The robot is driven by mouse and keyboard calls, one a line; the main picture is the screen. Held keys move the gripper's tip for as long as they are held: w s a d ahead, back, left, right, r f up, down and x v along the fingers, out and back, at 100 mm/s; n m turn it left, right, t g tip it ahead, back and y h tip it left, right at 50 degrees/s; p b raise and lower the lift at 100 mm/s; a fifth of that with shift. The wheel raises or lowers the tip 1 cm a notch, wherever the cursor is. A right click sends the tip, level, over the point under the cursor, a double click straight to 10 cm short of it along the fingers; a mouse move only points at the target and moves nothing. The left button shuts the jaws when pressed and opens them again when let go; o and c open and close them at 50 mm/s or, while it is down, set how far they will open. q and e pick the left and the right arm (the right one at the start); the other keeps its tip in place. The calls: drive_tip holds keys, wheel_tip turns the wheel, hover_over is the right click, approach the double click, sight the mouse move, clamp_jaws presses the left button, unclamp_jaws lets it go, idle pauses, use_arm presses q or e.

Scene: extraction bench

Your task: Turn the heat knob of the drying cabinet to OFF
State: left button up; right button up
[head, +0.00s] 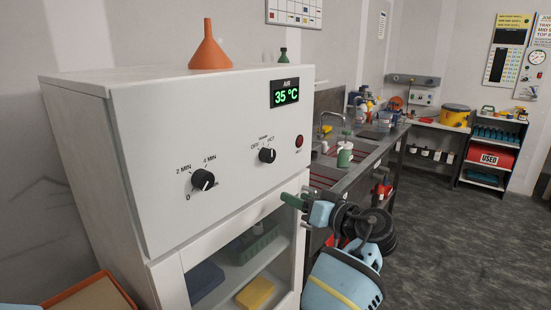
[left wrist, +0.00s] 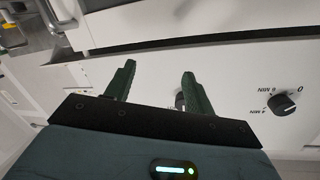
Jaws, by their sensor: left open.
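The drying cabinet (head: 130,160) is a white box with a sloped control panel. Its heat knob (head: 267,155) is black, with OFF at its left and HOT at its upper right; I cannot tell surely where its pointer stands. My left gripper (head: 297,197) is open and empty, below and right of the knob, in front of the panel's lower right edge. In the left wrist view, the open green fingers (left wrist: 157,88) point at the panel, which appears upside down. The heat knob (left wrist: 180,100) is partly hidden behind the right finger there. My right gripper is out of view.
A timer knob (head: 203,180) is left of the heat knob, and it also shows in the left wrist view (left wrist: 285,103). A display (head: 285,93) reads 35 °C above a red lamp (head: 299,141). An orange funnel (head: 210,50) stands on top. A sink bench (head: 365,150) is at right.

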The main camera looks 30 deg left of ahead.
sight(272, 157)
use_arm(q)
wheel_tip(272, 157, up, 10)
drive_tip(key=s+d+n+g+y, duration=0.2)
drive_tip(key=n+g, duration=0.1)
drive_tip(key=n, duration=0.1)
drive_tip(key=a+p, duration=0.1)
drive_tip(key=a, duration=0.5)
drive_tip(key=shift+w+a+p, duration=0.15)
drive_tip(key=shift+a+p, duration=0.25)
drive_tip(key=shift+w+a+f, duration=0.15)
drive_tip(key=shift+a+f, duration=0.05)
drive_tip(key=shift+a, duration=0.55)
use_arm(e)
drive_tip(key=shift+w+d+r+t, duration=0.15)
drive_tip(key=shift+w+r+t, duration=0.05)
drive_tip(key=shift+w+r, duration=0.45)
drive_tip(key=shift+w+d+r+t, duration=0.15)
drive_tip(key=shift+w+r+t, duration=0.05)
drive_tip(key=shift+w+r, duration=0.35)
use_arm(q)
drive_tip(key=c, duration=1)
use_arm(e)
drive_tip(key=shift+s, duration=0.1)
